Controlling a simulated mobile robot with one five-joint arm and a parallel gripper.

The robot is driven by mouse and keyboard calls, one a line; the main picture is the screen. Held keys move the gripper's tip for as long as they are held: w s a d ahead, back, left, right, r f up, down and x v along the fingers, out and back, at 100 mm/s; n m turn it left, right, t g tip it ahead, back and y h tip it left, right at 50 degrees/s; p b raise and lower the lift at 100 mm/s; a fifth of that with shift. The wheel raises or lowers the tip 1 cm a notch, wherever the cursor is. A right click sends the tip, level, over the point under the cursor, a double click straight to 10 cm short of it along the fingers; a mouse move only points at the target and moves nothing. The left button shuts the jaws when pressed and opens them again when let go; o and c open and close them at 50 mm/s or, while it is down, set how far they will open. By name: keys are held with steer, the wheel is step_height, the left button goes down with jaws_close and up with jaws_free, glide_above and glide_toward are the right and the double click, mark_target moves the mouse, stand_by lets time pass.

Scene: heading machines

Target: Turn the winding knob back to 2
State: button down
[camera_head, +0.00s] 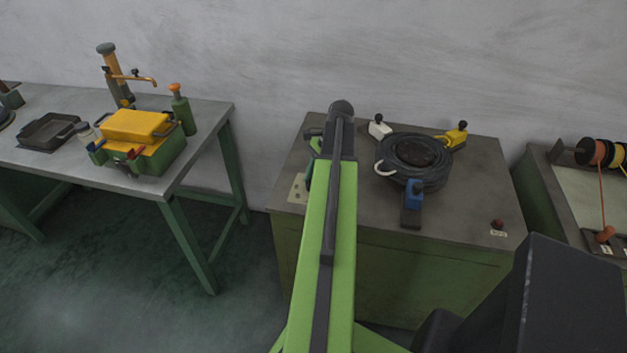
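A cream plate (298,188) with small dark marks lies on the left front part of the middle bench, just left of my arm. It looks like a dial plate, but my arm covers its right side. I cannot make out the winding knob or its numbers. My green arm reaches forward over the bench, with a dark joint at its far end. My gripper (313,155) is mostly hidden behind the arm, above and close to the plate. I cannot see its fingertips, or whether it touches anything.
A dark coil (415,160) sits on the middle bench (460,205) among white (379,128), yellow (454,137) and blue (414,192) clamp-like pieces. A small red knob or button (498,224) is at the bench's front right. A yellow-topped box (137,125) stands on the left table.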

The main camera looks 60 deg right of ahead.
stand_by(0.4)
steer(key=c, duration=0.9)
jaws_free()
steer(key=p+v, duration=1.6)
steer(key=v, duration=0.1)
steer(key=shift+r, duration=0.2)
steer(key=shift+w, duration=0.1)
